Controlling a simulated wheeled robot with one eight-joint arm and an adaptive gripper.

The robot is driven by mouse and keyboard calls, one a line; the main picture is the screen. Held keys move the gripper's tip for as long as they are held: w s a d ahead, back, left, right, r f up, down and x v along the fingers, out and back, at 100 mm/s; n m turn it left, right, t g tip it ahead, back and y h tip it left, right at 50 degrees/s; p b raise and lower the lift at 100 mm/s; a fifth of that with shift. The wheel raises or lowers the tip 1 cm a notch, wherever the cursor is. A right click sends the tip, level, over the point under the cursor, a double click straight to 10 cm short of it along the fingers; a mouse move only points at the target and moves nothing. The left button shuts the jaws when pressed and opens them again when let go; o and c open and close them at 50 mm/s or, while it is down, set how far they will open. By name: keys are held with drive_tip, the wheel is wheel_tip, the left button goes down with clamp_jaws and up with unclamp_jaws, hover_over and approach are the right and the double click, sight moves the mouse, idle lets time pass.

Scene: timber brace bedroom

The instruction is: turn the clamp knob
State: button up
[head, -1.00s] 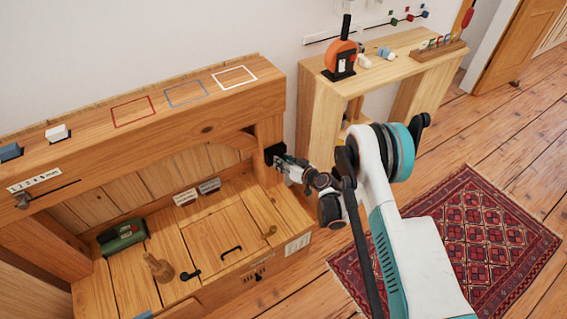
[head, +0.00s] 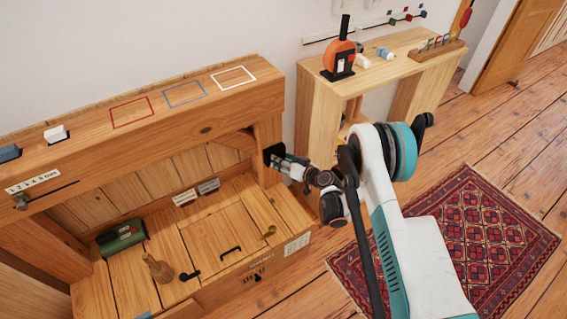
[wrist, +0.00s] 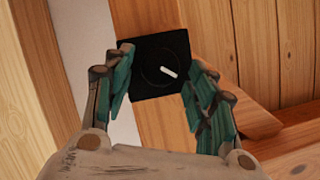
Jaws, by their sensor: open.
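The clamp knob (wrist: 152,73) is a dark round shape with a short white mark (wrist: 168,72) that slants down to the right. It sits on a black square plate (wrist: 136,91) on the wooden post. In the head view the plate (head: 268,151) shows on the post's front, partly behind my gripper (head: 281,160). In the wrist view my gripper (wrist: 163,82) is open, with teal-padded fingers to the left and right of the knob. The fingers overlap the plate's edges in the picture. I cannot tell whether they touch the knob.
The wooden bench (head: 185,245) holds a green box (head: 121,238) and a wooden peg-like piece (head: 158,267). A side table (head: 400,47) with an orange tool (head: 341,58) stands behind my arm. A red patterned rug (head: 450,245) lies on the floor at right.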

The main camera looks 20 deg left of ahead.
wheel_tip(320, 180, up, 9)
drive_tip(key=shift+r, duration=0.2)
idle(0.3)
